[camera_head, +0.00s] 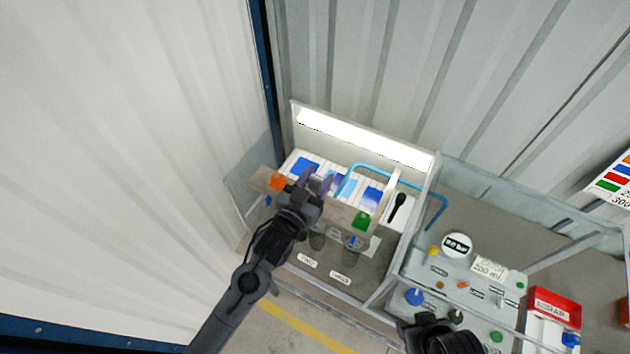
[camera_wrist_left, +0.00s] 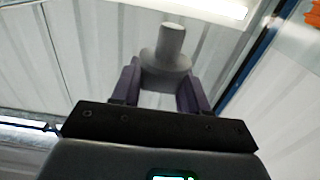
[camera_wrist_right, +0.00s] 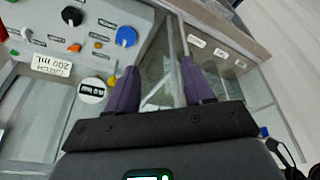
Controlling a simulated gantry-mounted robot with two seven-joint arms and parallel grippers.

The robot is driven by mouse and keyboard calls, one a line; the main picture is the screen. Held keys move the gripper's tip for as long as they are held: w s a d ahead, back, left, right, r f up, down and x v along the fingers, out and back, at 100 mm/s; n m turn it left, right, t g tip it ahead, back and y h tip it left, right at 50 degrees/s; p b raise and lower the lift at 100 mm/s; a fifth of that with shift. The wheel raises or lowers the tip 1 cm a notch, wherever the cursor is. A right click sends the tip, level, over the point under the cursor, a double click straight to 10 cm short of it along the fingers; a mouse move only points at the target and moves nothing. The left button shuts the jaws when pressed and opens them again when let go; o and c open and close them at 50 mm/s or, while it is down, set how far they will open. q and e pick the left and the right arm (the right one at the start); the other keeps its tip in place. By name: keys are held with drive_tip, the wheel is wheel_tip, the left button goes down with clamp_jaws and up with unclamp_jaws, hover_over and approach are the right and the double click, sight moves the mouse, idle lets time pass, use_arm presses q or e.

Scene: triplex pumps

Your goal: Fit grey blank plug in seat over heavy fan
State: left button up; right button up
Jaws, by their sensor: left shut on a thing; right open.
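The grey blank plug (camera_wrist_left: 167,68) shows in the left wrist view as a wide round body with a narrower stem. My left gripper (camera_wrist_left: 163,90) is shut on it, with a purple finger on each side. In the head view my left gripper (camera_head: 316,180) is over the left bay, between an orange part (camera_head: 277,182) and a green part (camera_head: 361,220); the plug cannot be made out there. My right gripper (camera_wrist_right: 153,88) is open and empty, near the control panel. The seat over the heavy fan cannot be told apart in these views.
A light blue pipe (camera_head: 376,167) runs over the left bay into the right one. The control panel (camera_head: 468,289) carries several coloured knobs and a round gauge (camera_head: 457,245). A clear divider separates the bays.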

use_arm(q)
drive_tip(key=shift+w+d+r, duration=0.1)
drive_tip(key=shift+w+d, duration=0.05)
drive_tip(key=shift+w, duration=0.25)
drive_tip(key=shift+s, duration=0.1)
use_arm(e)
drive_tip(key=shift+d+f, duration=0.1)
drive_tip(key=shift+f, duration=0.05)
use_arm(q)
drive_tip(key=shift+f+b, duration=1.7)
drive_tip(key=shift+f, duration=1.25)
use_arm(e)
drive_tip(key=shift+w+f, duration=0.1)
drive_tip(key=shift+f, duration=1.6)
use_arm(q)
drive_tip(key=shift+p, duration=0.5)
use_arm(e)
drive_tip(key=shift+r, duration=0.55)
use_arm(q)
drive_tip(key=shift+f+b, duration=0.4)
drive_tip(key=shift+f, duration=0.2)
use_arm(e)
drive_tip(key=shift+f, duration=0.4)
use_arm(q)
drive_tip(key=shift+f+b, duration=0.8)
drive_tip(key=shift+f, duration=0.5)
use_arm(e)
drive_tip(key=shift+f, duration=0.8)
